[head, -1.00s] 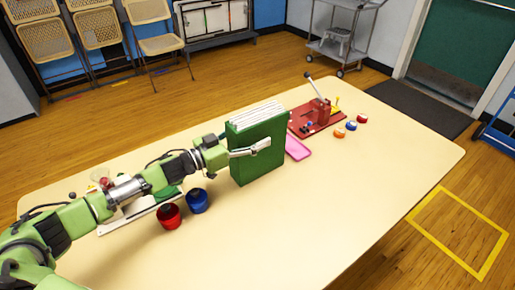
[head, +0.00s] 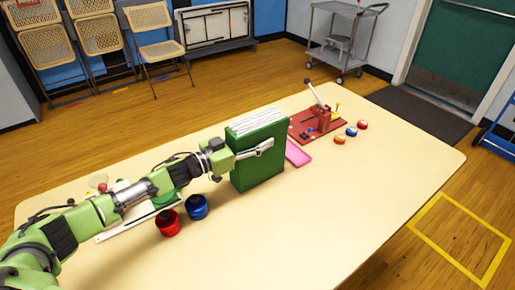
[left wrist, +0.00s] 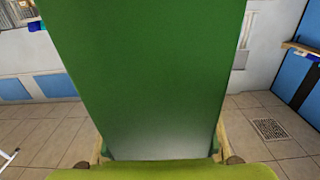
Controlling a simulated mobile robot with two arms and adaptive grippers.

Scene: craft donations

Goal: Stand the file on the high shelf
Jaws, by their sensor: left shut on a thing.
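The file (head: 258,165) is a green upright box with white sheets (head: 257,120) showing at its open top. In the head view it is upright over the middle of the table (head: 330,200); I cannot tell whether its base touches the top. My left gripper (head: 255,150) is shut on the file, with a finger along its near side. In the left wrist view the file's green face (left wrist: 150,75) fills the middle, between the finger ends. I cannot make out the high shelf for certain. My right gripper is not in view.
The table's front right is clear.

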